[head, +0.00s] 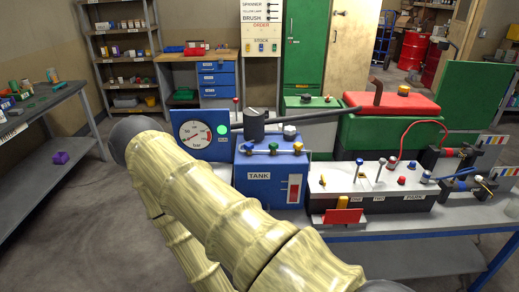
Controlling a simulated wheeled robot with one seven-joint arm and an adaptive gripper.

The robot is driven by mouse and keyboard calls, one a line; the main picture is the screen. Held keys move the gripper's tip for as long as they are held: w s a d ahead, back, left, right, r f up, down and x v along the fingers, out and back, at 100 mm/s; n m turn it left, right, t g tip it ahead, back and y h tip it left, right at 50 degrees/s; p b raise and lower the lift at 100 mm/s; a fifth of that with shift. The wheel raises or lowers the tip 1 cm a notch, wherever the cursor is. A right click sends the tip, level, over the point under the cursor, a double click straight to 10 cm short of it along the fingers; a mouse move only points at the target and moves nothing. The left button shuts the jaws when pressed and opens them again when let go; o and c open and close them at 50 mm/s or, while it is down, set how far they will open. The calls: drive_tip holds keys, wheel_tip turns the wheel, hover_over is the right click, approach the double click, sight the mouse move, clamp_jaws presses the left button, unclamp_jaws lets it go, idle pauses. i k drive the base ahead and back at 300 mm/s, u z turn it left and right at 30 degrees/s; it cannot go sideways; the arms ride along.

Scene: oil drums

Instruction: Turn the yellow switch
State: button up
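Several yellow parts are in view, and I cannot tell which is the yellow switch. A yellow valve handle (298,147) sits at the right of a row with a blue and a green one on the blue tank (256,182). An upright yellow piece (343,202) stands behind a red plate at the front of the white control box (335,180). A yellow knob (403,89) tops the red lid of the green machine. My arm crosses the lower middle of the view and hides part of the bench. My gripper is not in view.
A pressure gauge (194,133) stands left of the tank. Levers rise from the control box, with cables and clamps at right. A dark table (45,118) stands at left, shelves (122,60) and a blue drawer unit (216,80) behind. Floor between is mostly clear.

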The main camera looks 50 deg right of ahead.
sight(322, 182)
drive_tip(key=u, duration=0.45)
drive_tip(key=i, duration=1)
drive_tip(key=z, duration=2.25)
